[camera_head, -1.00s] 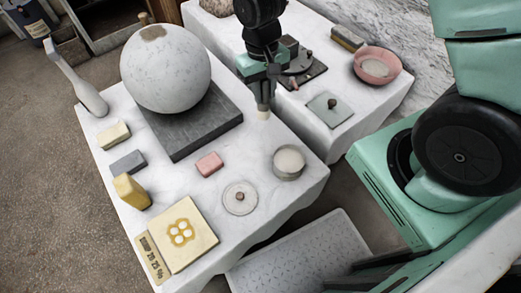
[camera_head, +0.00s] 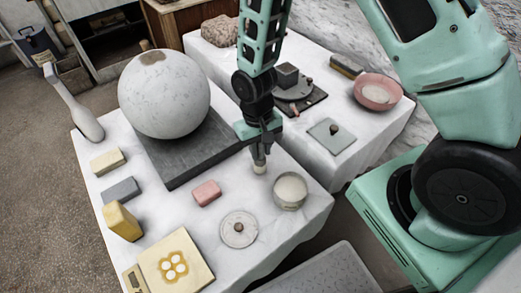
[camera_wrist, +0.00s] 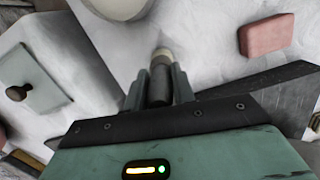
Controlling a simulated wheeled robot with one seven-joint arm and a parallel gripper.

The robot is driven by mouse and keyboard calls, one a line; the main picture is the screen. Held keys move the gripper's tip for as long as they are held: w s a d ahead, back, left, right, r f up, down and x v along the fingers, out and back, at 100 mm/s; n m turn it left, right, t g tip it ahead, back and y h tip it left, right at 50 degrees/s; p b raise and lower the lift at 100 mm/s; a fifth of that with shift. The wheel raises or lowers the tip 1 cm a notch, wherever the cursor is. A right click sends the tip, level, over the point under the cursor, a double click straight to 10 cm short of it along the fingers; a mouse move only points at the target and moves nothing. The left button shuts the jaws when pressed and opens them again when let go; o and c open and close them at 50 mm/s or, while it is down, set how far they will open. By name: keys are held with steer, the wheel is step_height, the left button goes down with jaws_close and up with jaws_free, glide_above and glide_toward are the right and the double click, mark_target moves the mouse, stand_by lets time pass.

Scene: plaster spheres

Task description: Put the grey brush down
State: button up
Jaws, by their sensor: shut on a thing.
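My gripper (camera_head: 261,146) is shut on the grey brush, which points down with its pale tip (camera_head: 259,167) low over the near white table (camera_head: 262,205). In the wrist view, the brush's dark grey body (camera_wrist: 160,82) sits between the two fingers, with a pale end beyond it. Its upper part is hidden by the fingers. I cannot tell whether the tip touches the tabletop. The brush is between the pink block (camera_head: 207,193) and the round tin (camera_head: 290,190), close to the tin's upper left.
A large plaster sphere (camera_head: 165,95) rests on a dark slab (camera_head: 190,170) to the left. A round lid (camera_head: 239,229) lies in front. Yellow, grey and cream blocks line the left edge. A second table (camera_head: 365,140) behind holds a pink bowl (camera_head: 378,92) and a knobbed plate (camera_head: 331,135).

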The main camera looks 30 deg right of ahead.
steer(key=shift+f, duration=0.3)
steer(key=o, duration=1)
steer(key=r, duration=0.4)
steer(key=w+r+p, duration=0.1)
steer(key=r, duration=0.7)
steer(key=shift+w+p, duration=0.25)
steer(key=shift+p, duration=0.15)
steer(key=s+a+r+n, duration=0.2)
steer(key=s+r, duration=0.2)
steer(key=s, duration=0.2)
steer(key=s+a+r+n+t, duration=0.1)
steer(key=s+a+r+n, duration=0.1)
steer(key=s+r, duration=0.3)
steer(key=s+a+r+n, duration=0.2)
steer(key=s+r+n, duration=0.1)
steer(key=s, duration=0.4)
steer(key=shift+s+a+r+y, duration=0.1)
steer(key=shift+r+y, duration=0.2)
steer(key=shift+r, duration=0.4)
